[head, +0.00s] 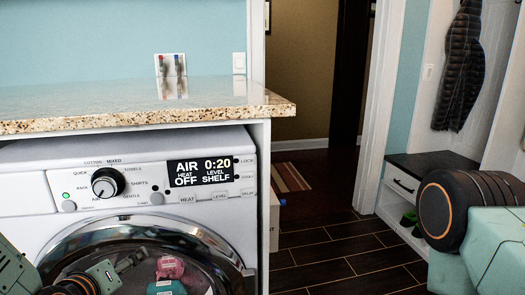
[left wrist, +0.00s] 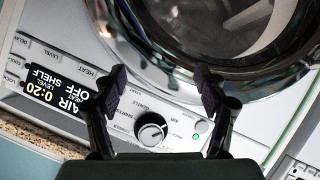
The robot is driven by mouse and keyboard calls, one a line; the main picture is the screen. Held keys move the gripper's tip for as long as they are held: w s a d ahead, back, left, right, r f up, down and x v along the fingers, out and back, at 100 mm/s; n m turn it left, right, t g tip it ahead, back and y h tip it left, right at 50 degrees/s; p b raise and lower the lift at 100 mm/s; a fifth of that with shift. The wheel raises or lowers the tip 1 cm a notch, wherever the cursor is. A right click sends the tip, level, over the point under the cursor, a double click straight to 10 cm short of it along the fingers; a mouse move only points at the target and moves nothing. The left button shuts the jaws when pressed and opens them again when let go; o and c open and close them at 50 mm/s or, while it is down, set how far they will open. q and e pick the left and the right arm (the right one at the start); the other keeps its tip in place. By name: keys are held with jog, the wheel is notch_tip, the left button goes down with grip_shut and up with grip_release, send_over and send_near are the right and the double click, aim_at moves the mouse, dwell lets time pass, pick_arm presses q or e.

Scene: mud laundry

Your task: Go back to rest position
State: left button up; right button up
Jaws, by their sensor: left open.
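My left gripper (head: 122,266) is at the lower left of the head view, in front of the round door of a white dryer (head: 22,180). In the left wrist view the left gripper (left wrist: 160,78) has its two dark fingers spread apart, with nothing between them. Beyond the fingers are the control panel and the chrome door ring. My right arm shows at the right edge of the head view; its gripper is out of view.
The dryer's dial (head: 108,182) and display (head: 198,172), reading AIR 0:20, face me under a granite counter (head: 220,95). Pink (head: 170,267) and teal (head: 166,287) items show at the door. A bench (head: 405,183) stands right; dark floor (head: 325,240) lies between.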

pick_arm(q)
jog(key=s+d+f+m+g+h, duration=0.1)
jog(key=s+d+f+m+g, duration=0.15)
jog(key=s+f, duration=0.35)
jog(key=s+d+f+m+g, duration=0.1)
jog(key=s+d+f+g, duration=0.2)
jog(key=f, duration=0.5)
jog(key=s+f+m+g, duration=0.1)
jog(key=s+f+g, duration=0.2)
jog(key=s, duration=0.8)
jog(key=s+f+m+g, duration=0.2)
jog(key=s+f+g, duration=0.2)
jog(key=s+f, duration=0.4)
jog(key=s+d, duration=0.1)
jog(key=s, duration=0.1)
jog(key=shift+s, duration=0.4)
